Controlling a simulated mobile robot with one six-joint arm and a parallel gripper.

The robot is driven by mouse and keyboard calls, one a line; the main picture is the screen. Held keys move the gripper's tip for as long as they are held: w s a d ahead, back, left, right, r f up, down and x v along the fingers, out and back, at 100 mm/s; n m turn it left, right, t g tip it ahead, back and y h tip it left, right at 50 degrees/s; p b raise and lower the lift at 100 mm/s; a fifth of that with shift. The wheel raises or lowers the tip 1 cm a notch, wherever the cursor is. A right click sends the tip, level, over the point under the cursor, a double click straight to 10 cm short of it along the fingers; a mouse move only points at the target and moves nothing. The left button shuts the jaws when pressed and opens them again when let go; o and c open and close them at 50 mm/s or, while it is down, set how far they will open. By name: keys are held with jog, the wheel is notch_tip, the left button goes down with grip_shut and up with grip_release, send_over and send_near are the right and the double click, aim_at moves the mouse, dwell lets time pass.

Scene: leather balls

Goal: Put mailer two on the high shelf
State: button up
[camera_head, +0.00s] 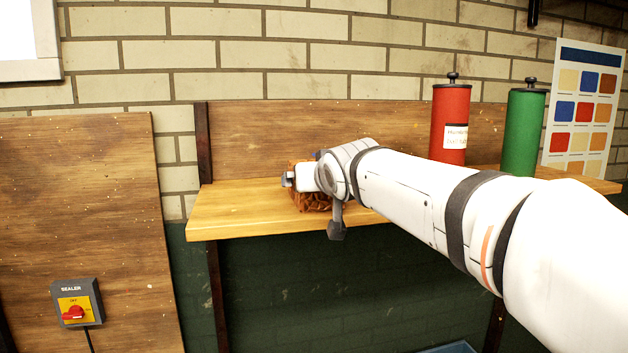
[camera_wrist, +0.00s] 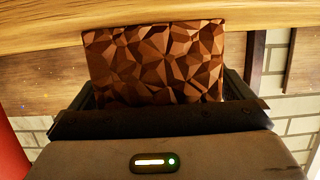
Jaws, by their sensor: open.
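A brown faceted package (camera_head: 312,202), perhaps mailer two, rests on the wooden shelf (camera_head: 240,212) near its left end in the head view. My gripper (camera_head: 289,180) is right at it and hides much of it. In the wrist view the package (camera_wrist: 155,60) stands between the two dark fingers of my gripper (camera_wrist: 160,88). The fingers are open, one on each side of it, and a gap shows at the right finger. I see no number or label on the package.
A red canister (camera_head: 450,125) and a green canister (camera_head: 523,132) stand on the shelf to the right, behind my arm. A wooden back panel (camera_head: 280,130) rises behind the shelf. A sealer switch box (camera_head: 78,302) is on a board at the left.

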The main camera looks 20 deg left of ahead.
jog(key=shift+r, duration=0.2)
jog(key=shift+s+d, duration=0.15)
jog(key=shift+s, duration=0.15)
jog(key=b+v, duration=0.3)
jog(key=v, duration=0.8)
jog(key=shift+s+d+r, duration=0.1)
jog(key=shift+d, duration=0.05)
